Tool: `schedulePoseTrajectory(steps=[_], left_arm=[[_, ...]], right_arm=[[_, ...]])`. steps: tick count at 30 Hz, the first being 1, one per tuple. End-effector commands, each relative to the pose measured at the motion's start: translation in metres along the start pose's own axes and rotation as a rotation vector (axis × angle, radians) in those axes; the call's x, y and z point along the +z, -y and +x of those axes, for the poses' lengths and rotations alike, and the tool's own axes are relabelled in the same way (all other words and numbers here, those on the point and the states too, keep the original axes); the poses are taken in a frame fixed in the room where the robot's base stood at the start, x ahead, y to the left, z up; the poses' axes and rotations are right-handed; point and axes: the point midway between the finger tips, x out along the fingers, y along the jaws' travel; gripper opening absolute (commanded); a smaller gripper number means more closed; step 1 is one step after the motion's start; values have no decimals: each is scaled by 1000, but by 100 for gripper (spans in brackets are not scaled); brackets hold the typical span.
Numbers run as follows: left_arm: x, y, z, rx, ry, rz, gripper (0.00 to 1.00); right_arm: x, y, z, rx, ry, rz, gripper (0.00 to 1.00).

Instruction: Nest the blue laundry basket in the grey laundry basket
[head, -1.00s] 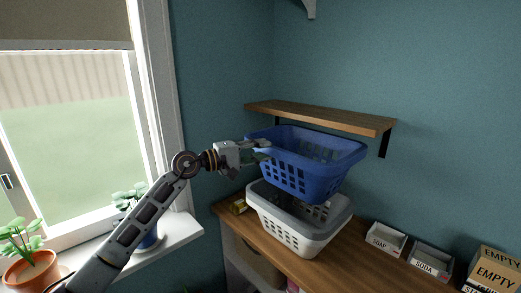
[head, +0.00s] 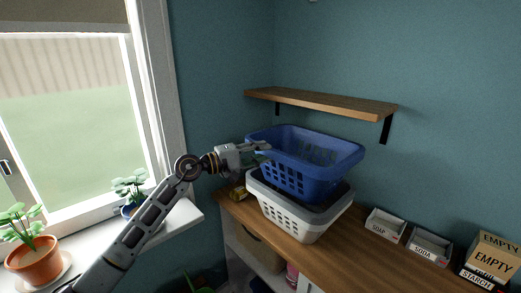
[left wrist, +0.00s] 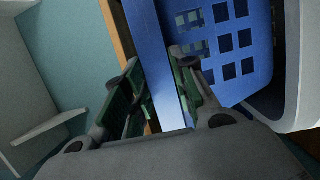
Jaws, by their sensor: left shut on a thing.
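The blue laundry basket (head: 318,178) is over the grey laundry basket (head: 287,216), its lower part inside the grey rim. Whether its bottom rests on anything is hidden. It looks roughly level. My left gripper (head: 262,147) is shut on the blue basket's left rim. In the left wrist view, the fingers (left wrist: 165,95) pinch the rim of the blue basket (left wrist: 235,45), and part of the grey basket (left wrist: 300,85) shows at the right. The grey basket stands on the wooden counter. My right gripper is out of view.
A wooden shelf (head: 320,104) is on the wall above and behind the baskets. Labelled trays, soap (head: 384,224) and soda (head: 428,247), stand right on the counter (head: 340,250). Potted plants (head: 33,262) are on the windowsill at left. A small yellowish item (head: 238,192) sits left of the grey basket.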

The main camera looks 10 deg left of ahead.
Motion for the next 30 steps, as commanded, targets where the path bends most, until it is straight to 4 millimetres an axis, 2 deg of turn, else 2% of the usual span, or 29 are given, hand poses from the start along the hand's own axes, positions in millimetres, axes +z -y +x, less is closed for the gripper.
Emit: schedulePoseTrajectory(steps=[22, 30], left_arm=[[0, 44, -1, 3, -1, -1, 0], [0, 54, -2, 3, -1, 1, 0]], right_arm=[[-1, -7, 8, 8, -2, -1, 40], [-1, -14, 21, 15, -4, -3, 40]])
